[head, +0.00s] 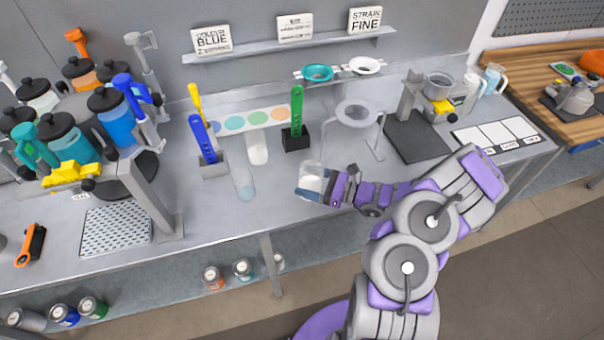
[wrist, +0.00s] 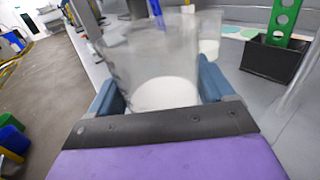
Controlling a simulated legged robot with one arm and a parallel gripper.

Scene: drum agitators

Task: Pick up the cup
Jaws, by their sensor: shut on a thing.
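The cup is a clear, see-through cup (head: 311,172) with white contents low inside it. It is at the front edge of the grey bench, left of my arm. My gripper (head: 310,190) is shut on the cup from the right. In the wrist view the cup (wrist: 160,75) stands between the two blue-grey fingers of my gripper (wrist: 160,95), one finger on each side. I cannot tell whether the cup's base touches the bench.
Another clear cup (head: 244,184) stands to the left, and a white-filled container (head: 257,149) behind it. Blue and yellow tools stand in a grey holder (head: 213,165).

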